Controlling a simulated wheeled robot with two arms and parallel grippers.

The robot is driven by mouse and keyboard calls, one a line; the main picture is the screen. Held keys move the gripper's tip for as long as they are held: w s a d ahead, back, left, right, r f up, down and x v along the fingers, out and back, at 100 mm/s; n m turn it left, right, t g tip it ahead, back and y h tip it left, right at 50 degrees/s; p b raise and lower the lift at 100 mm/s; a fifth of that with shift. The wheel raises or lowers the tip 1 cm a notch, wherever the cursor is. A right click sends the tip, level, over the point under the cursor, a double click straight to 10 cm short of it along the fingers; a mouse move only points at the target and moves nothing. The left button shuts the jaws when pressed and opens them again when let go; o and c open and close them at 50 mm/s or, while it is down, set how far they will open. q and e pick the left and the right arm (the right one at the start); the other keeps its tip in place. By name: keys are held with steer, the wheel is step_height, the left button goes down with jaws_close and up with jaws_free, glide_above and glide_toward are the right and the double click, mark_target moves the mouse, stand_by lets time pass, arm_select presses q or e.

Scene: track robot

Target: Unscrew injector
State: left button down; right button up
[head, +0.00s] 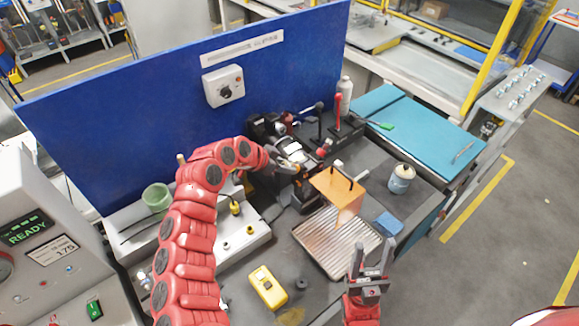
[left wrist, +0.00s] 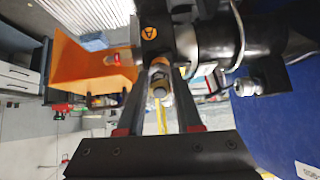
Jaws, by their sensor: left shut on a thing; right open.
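My left arm reaches over to a black and silver device (head: 292,150) in front of the blue panel. My left gripper (head: 290,167) is at its near side. In the left wrist view, the left gripper's fingers (left wrist: 165,82) are closed around a small brass-and-metal fitting, seemingly the injector (left wrist: 160,88), below the black body (left wrist: 210,42) with its metal bands. The fingers partly cover it; I cannot tell how far it is screwed in. My right gripper (head: 371,262) is open and empty, in front of the ribbed metal tray (head: 325,245).
An orange tray-like guard (head: 335,186) stands beside the device, above the ribbed tray. A white jar (head: 401,178) and blue block (head: 388,223) are to the right. A yellow meter (head: 267,287) lies in front, a green cup (head: 157,197) at left. A teal mat (head: 425,125) is mostly clear.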

arm_select(q)
steer(key=shift+n, duration=0.4)
steer(key=n, duration=0.5)
steer(key=shift+n, duration=0.4)
steer(key=c, duration=0.5)
jaws_free()
steer(key=shift+c, duration=0.9)
